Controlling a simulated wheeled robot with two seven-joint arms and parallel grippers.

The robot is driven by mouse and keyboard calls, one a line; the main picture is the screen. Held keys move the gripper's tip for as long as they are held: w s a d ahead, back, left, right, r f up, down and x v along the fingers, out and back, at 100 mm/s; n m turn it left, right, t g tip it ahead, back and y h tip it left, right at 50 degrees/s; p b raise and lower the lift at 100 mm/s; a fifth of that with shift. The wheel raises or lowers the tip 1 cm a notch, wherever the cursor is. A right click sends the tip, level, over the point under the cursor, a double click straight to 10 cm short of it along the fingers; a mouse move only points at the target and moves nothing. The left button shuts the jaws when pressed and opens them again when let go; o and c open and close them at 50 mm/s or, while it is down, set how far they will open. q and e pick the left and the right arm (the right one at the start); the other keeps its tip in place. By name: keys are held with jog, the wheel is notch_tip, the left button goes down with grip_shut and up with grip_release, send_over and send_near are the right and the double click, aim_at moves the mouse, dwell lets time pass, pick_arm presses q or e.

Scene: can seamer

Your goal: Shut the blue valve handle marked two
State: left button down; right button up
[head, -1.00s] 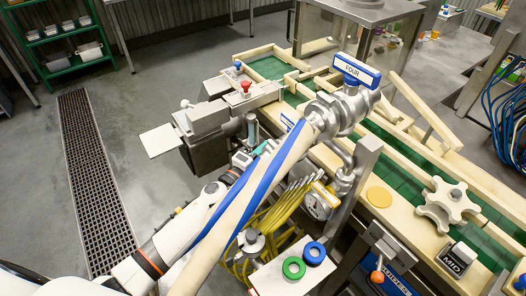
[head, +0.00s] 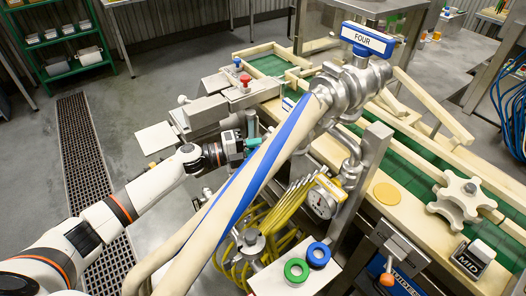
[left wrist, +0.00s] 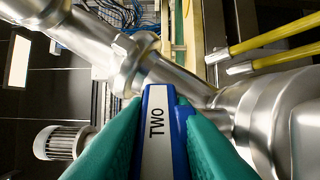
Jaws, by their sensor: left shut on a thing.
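The blue valve handle marked TWO (left wrist: 157,130) has a white label and lies lengthwise between the teal fingers of my left gripper (left wrist: 150,140) in the left wrist view. The fingers are shut on it from both sides. Steel pipework with a clamp joint (left wrist: 130,65) runs beside and behind the handle. In the head view, my left gripper (head: 250,138) is behind the beige and blue hose, near the machine's left side; the handle marked TWO cannot be made out there. My right gripper is in neither current view.
A valve with a blue handle marked FOUR (head: 367,41) stands at the top of the pipework. The thick beige and blue hose (head: 245,180) slants across my left arm's reach. A pressure gauge (head: 322,202) and yellow tubes (head: 262,218) are below. Open floor lies left.

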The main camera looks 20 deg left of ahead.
pick_arm(q)
jog(key=shift+g, duration=0.3)
jog(key=c, duration=1.5)
grip_release()
jog(key=shift+s+a+f+b, duration=0.15)
jog(key=shift+s+a+b, duration=0.1)
jog(key=shift+a+b, duration=0.25)
jog(key=shift+h, duration=0.3)
jog(key=shift+b+v, duration=1.9)
jog(key=shift+v, duration=3.6)
jog(key=shift+d, duration=0.1)
